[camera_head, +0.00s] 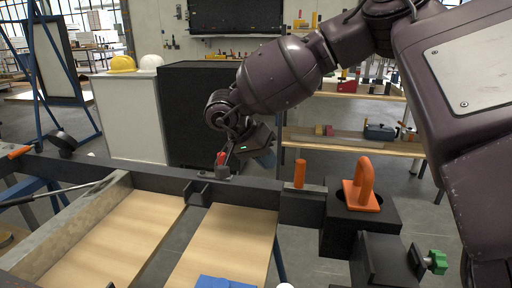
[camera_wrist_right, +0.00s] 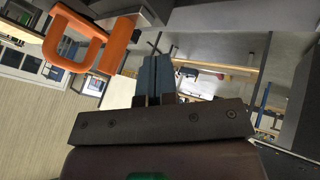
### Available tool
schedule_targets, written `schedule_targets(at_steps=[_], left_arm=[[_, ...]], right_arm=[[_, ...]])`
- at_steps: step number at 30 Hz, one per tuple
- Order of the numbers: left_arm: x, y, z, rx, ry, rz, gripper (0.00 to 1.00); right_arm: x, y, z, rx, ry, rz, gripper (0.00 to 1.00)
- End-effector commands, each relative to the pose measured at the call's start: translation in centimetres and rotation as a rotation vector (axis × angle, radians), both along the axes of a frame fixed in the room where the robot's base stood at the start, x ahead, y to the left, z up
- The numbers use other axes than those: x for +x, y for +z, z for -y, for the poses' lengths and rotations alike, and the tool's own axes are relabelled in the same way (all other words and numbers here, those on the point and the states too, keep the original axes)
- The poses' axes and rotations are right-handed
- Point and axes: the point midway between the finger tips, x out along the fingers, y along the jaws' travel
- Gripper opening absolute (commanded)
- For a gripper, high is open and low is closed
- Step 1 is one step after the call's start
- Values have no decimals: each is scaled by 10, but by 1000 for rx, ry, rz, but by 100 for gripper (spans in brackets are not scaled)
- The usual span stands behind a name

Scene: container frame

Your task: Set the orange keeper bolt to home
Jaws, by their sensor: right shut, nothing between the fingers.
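An upright orange knob (camera_head: 300,174) stands on a flat metal strip on the dark cross rail; it looks like the keeper bolt's handle. Right of it, a thick orange loop handle (camera_head: 364,186) rises from a black block (camera_head: 345,232). An orange loop also shows at the upper left of the right wrist view (camera_wrist_right: 88,42). My right gripper (camera_head: 265,158) is shut and empty, above and behind the rail, left of the knob and apart from it. Its closed fingers also show in the wrist view (camera_wrist_right: 160,68). My left gripper is not in view.
A red-topped fitting (camera_head: 221,160) stands on the rail left of my gripper. Dark brackets sit along the rail (camera_head: 130,170). A green knob (camera_head: 437,262) is at lower right. Wooden panels (camera_head: 225,245) lie in front, one with a blue block (camera_head: 222,283).

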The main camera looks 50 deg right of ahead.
Motion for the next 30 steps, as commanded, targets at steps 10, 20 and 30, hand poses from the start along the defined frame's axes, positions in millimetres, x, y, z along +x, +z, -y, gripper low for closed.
schedule_targets(at_steps=[10,20,30], left_arm=[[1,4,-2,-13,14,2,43],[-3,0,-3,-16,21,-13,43],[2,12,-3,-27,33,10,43]], right_arm=[[-37,-4,13,2,0,4,0],[-42,-7,15,0,0,-1,0],[-61,-1,26,0,-1,8,0]])
